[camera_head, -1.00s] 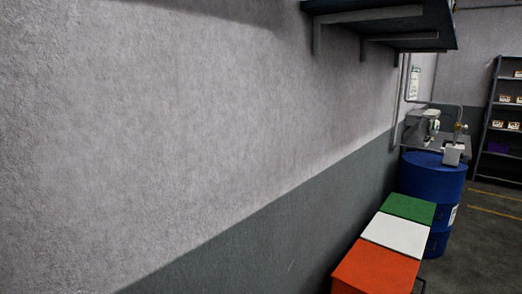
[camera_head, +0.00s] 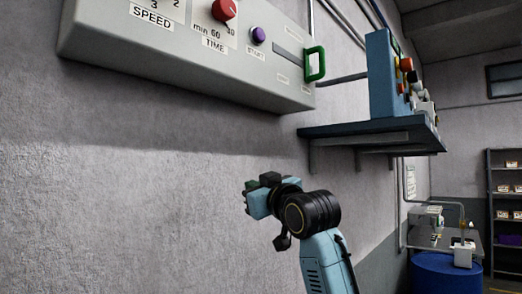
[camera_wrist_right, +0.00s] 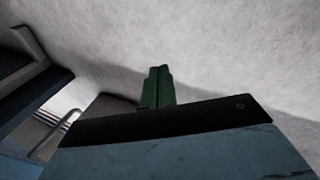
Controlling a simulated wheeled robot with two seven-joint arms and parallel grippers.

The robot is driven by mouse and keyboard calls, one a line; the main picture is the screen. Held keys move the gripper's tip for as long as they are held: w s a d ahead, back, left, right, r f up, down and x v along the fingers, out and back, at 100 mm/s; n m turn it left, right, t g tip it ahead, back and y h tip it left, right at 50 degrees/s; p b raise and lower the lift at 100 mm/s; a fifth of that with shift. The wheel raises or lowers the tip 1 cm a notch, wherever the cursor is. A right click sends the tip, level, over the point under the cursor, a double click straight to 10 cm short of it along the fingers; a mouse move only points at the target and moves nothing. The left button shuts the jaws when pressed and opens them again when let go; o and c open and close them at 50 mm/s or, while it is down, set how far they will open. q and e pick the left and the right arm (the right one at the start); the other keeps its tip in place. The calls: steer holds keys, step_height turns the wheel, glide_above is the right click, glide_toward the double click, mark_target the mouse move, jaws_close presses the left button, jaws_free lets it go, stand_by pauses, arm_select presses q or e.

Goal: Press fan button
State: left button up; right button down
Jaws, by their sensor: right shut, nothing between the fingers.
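A pale grey control panel (camera_head: 190,60) is on the wall at the upper left in the head view. It carries a purple button (camera_head: 258,35) labelled START, a red knob (camera_head: 225,9) over the word TIME, a SPEED dial cut off by the top edge, and a green handle (camera_head: 315,64) at its right end. No label reading "fan" can be read. My right gripper (camera_head: 252,186) is shut and empty, below the panel and apart from it. Its green fingers (camera_wrist_right: 158,86) show together in the right wrist view, against pale wall. My left gripper is not in view.
A wall shelf (camera_head: 370,134) right of the panel holds a blue box (camera_head: 381,75) with several coloured buttons. A blue drum (camera_head: 446,274), a bench and a rack (camera_head: 503,205) stand farther back. The wall below the panel is bare.

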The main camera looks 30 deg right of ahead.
steer(key=s+d+r+t, duration=0.15)
steer(key=s+r, duration=0.25)
steer(key=r, duration=0.5)
steer(key=s+r+t, duration=0.2)
steer(key=s+r, duration=0.1)
steer(key=r, duration=0.6)
steer(key=n+t, duration=0.1)
steer(key=t, duration=0.2)
glide_toward(259, 35)
steer(key=s+d+r, duration=0.5)
steer(key=r, duration=0.1)
steer(key=shift+w+y+p, duration=0.25)
steer(key=shift+y+p, duration=0.15)
steer(key=w+a+p, duration=0.2)
steer(key=w+a, duration=0.1)
steer(key=w, duration=0.5)
steer(key=shift+w+a, duration=0.15)
steer(key=shift+w, duration=0.05)
steer(key=shift+w+a, duration=0.15)
steer(key=shift+w, duration=0.15)
